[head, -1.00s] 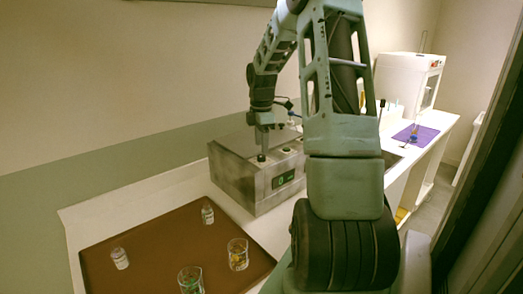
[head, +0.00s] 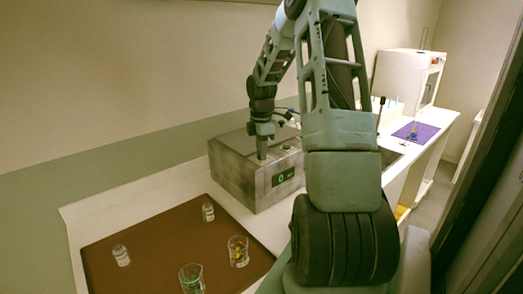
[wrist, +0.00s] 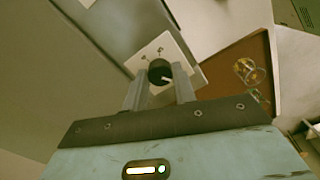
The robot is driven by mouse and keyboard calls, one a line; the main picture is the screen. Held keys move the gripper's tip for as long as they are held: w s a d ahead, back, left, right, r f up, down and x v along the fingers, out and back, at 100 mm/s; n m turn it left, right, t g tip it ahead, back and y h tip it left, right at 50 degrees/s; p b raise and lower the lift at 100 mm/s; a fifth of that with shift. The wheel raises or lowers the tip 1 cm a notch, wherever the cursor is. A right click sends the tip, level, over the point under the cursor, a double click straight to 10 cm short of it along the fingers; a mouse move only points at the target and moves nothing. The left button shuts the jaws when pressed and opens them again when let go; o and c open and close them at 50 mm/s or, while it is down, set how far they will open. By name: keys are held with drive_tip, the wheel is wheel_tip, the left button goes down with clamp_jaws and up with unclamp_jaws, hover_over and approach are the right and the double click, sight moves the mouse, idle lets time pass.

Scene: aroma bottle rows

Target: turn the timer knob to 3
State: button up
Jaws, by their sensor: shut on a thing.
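The timer knob (wrist: 160,72) is a dark round knob with a light pointer line, on a pale square plate (wrist: 176,48) with small marks. My gripper (wrist: 160,88) is shut on the knob, with a finger on either side of it in the wrist view. In the head view my gripper (head: 262,152) points down onto the top of the grey metal box (head: 232,172), and the knob is hidden behind the fingers. The box's dark front display (head: 283,177) shows a green 0. The plate's marks are too small to read.
A brown tray (head: 150,250) left of the box holds two small bottles (head: 121,255) and two glass beakers (head: 238,251). A purple mat (head: 415,133) and a white cabinet (head: 402,75) stand farther back.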

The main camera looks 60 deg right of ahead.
drive_tip(key=m, duration=0.3)
drive_tip(key=shift+r+m+p, duration=0.1)
drive_tip(key=shift+m+p, duration=0.2)
drive_tip(key=shift+m, duration=0.1)
drive_tip(key=m, duration=0.4)
drive_tip(key=shift+m, duration=0.3)
drive_tip(key=m, duration=1.1)
drive_tip(key=shift+m+p, duration=0.3)
drive_tip(key=shift+p, duration=0.1)
drive_tip(key=m, duration=0.3)
drive_tip(key=shift+m+p, duration=0.3)
drive_tip(key=shift+m, duration=0.1)
drive_tip(key=m+p, duration=0.1)
drive_tip(key=m, duration=0.4)
drive_tip(key=shift+m+p, duration=0.3)
drive_tip(key=shift+m, duration=0.1)
